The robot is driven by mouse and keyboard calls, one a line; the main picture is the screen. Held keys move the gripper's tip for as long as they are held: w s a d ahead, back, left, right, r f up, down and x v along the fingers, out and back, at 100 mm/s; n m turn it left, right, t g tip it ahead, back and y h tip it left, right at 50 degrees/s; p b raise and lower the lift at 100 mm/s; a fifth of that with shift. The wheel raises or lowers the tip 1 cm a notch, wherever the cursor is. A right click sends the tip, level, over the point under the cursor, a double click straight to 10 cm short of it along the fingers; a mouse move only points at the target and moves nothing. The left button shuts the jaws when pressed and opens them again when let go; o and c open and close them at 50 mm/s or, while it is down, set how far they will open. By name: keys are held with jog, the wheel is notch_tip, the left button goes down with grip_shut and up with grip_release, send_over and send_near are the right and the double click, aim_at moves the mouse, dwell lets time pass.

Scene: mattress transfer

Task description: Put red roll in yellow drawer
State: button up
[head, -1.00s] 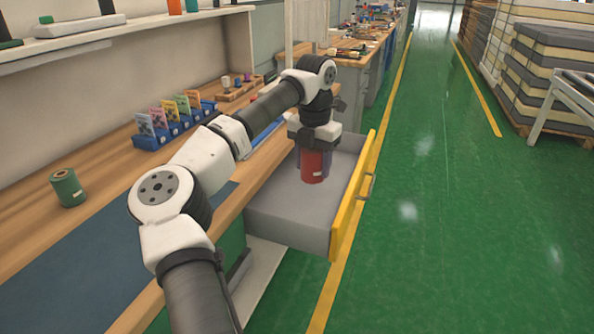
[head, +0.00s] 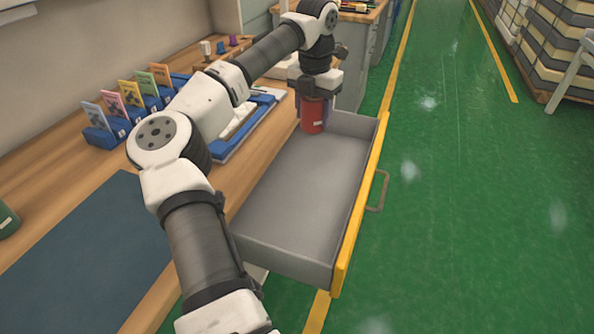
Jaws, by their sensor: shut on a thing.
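The red roll (head: 313,117) is upright at the far end of the open drawer (head: 300,185), which has grey walls and floor and a yellow front (head: 360,210). My gripper (head: 312,98) points straight down and is shut on the red roll from above. The roll's lower part is inside the drawer's outline, near the far left corner. I cannot tell whether its base touches the drawer floor. The fingers partly hide the roll's top. The rest of the drawer is empty.
The wooden workbench (head: 215,185) runs along the left, with a dark blue mat (head: 90,245) on it. A blue holder (head: 110,135) with coloured cards stands further back. A green roll (head: 7,220) is at the left edge. Green floor (head: 450,200) on the right is clear.

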notch_tip(320, 180, down, 19)
jog(key=shift+s+f+p, duration=0.1)
jog(key=shift+f+p, duration=0.05)
jog(key=shift+p, duration=0.8)
jog(key=shift+f, duration=0.15)
jog(key=o, duration=1.1)
jog(key=shift+o, duration=0.2)
notch_tip(320, 180, up, 12)
jog(key=b, duration=0.1)
jog(key=shift+b, duration=0.4)
